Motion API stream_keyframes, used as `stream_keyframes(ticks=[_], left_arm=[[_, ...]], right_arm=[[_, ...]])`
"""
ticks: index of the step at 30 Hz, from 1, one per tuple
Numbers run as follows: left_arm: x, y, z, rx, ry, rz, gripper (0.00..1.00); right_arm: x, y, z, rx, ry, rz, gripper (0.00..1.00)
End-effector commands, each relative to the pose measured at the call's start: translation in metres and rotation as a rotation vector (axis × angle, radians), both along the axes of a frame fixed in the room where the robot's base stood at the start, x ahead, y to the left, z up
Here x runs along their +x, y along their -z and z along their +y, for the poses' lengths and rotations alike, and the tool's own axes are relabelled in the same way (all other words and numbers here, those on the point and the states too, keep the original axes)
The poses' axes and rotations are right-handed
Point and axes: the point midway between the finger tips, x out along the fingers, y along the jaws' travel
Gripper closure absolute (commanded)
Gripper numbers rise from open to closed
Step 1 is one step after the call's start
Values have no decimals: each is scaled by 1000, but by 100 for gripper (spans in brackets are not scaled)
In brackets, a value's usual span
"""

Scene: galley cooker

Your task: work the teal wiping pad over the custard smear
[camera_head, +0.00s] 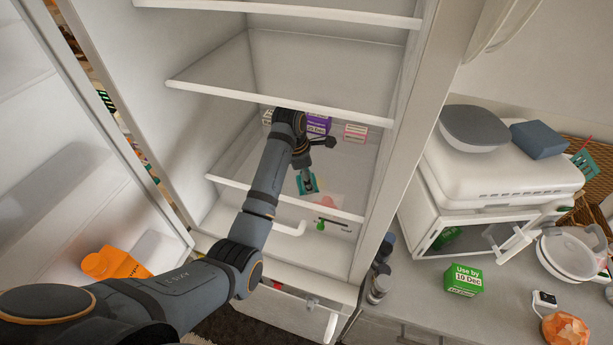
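My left arm reaches from the lower left into the open fridge. My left gripper (308,184) points down over a lower glass shelf and appears shut on the teal wiping pad (301,187), which lies at or just above that shelf. The fingers hide part of the pad. Just to the right of and in front of the pad is a pale patch with a reddish-pink spot (327,202). It is too small to tell whether this is the custard smear. My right gripper is not in view.
Purple (318,123) and pink-and-white (355,132) boxes stand at the back of the fridge. An upper shelf edge (290,103) crosses above the gripper. The open fridge door (75,170) is at left, with an orange carton (113,263). A green box (463,280) stands on the counter.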

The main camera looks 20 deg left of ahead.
Motion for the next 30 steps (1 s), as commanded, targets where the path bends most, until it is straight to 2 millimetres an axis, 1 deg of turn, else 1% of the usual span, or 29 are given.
stream_keyframes(ticks=[3, 6, 11, 14, 22, 26, 30], left_arm=[[-11, 3, 0, 0, 1, 4, 62], [-18, 3, 0, 0, 0, 6, 62], [-20, 2, 1, 1, 0, 5, 62], [-19, 2, 1, 1, 1, 5, 62], [1, 3, 0, 1, 1, 5, 62], [4, 3, 0, 0, 1, 4, 62], [2, 3, 0, 0, 0, 4, 62]], right_arm=[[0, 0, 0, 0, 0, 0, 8], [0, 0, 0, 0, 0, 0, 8], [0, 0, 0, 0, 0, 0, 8], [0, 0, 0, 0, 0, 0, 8], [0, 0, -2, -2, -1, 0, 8], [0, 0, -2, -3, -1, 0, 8], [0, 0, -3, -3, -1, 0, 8]])
